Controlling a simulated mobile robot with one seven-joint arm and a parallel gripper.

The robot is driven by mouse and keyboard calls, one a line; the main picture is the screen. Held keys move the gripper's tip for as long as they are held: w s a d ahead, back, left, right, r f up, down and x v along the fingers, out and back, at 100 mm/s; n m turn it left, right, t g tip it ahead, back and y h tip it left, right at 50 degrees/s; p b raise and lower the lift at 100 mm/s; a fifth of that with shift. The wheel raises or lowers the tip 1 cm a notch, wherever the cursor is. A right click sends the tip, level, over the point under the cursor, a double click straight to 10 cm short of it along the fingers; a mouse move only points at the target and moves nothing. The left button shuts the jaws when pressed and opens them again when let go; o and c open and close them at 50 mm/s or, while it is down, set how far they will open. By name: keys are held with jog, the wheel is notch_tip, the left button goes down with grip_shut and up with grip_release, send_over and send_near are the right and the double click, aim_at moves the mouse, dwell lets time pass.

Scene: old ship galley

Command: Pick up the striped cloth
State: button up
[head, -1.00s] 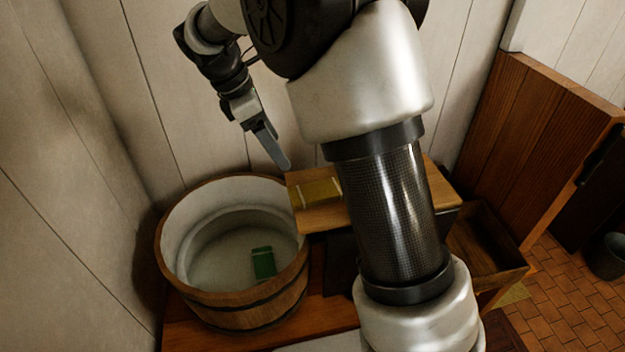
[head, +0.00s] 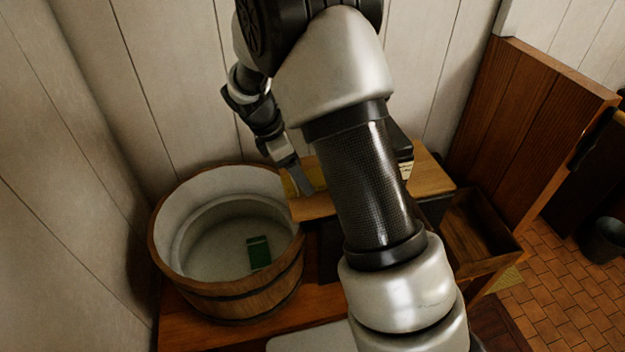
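A round wooden tub (head: 226,301) with a green block (head: 259,252) inside stands left of the board (head: 430,178). An open wooden box (head: 480,238) sits to the right, beside a tall wooden panel (head: 540,120). A plank wall is close behind.

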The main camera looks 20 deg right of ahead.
jog(key=shift+x, duration=0.8)
jog(key=c, duration=1.2)
notch_tip(320, 180, up, 9)
jog(key=f, duration=0.3)
jog(key=f+b, duration=0.1)
jog(key=f, duration=0.1)
jog(key=shift+d+f+b, duration=0.25)
jog(key=shift+f+b, duration=0.05)
jog(key=shift+f, duration=0.1)
jog(key=shift+b+x, duration=1.1)
jog(key=shift+x, duration=0.3)
